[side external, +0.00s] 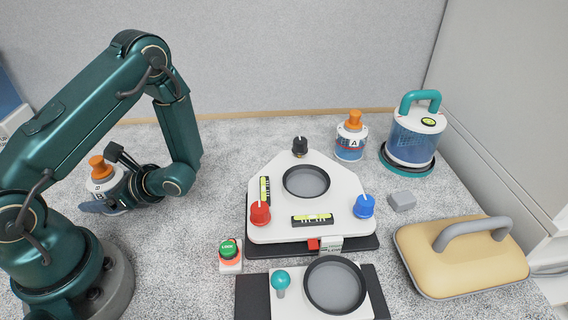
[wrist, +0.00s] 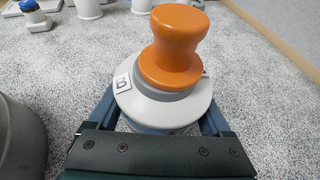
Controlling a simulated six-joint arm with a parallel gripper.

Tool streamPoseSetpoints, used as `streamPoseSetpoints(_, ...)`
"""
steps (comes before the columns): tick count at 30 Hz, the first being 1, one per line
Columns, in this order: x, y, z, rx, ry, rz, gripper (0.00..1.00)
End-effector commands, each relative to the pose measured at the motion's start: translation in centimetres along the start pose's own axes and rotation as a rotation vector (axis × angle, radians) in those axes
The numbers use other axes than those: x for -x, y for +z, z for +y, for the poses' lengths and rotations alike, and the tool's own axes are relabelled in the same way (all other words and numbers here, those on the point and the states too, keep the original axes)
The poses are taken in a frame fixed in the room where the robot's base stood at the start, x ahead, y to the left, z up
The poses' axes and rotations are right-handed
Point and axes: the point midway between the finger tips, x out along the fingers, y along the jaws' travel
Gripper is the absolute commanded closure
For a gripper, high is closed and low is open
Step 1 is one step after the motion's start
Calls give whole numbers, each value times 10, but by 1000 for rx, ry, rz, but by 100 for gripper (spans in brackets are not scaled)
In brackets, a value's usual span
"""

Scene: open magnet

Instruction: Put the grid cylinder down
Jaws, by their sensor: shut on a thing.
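My gripper (side external: 108,192) is shut on the grid cylinder marked B (side external: 101,172), at the left beside my own base. The cylinder has an orange knob and a white top; it stands roughly upright. In the wrist view the cylinder (wrist: 165,100) sits between both fingers, with its B label facing left and its blue lower body mostly hidden. I cannot tell whether its bottom touches the table. A similar cylinder marked A (side external: 350,142), with an orange knob and blue grid body, stands at the back, right of centre.
A white three-knob plate (side external: 333,192) with a round recess is in the middle. A teal-handled grid canister (side external: 412,142), grey block (side external: 402,201) and yellow handled lid (side external: 465,262) are right.

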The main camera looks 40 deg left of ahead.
Motion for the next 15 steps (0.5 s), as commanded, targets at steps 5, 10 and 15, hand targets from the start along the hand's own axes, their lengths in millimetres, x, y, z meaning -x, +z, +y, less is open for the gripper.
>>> streamPoseSetpoints(5,-1,-2,0,0,0,0,0)
streamPoseSetpoints(10,0,-1,0,0,0,0,0)
streamPoseSetpoints(15,8,1,-2,2,-6,-1,0)
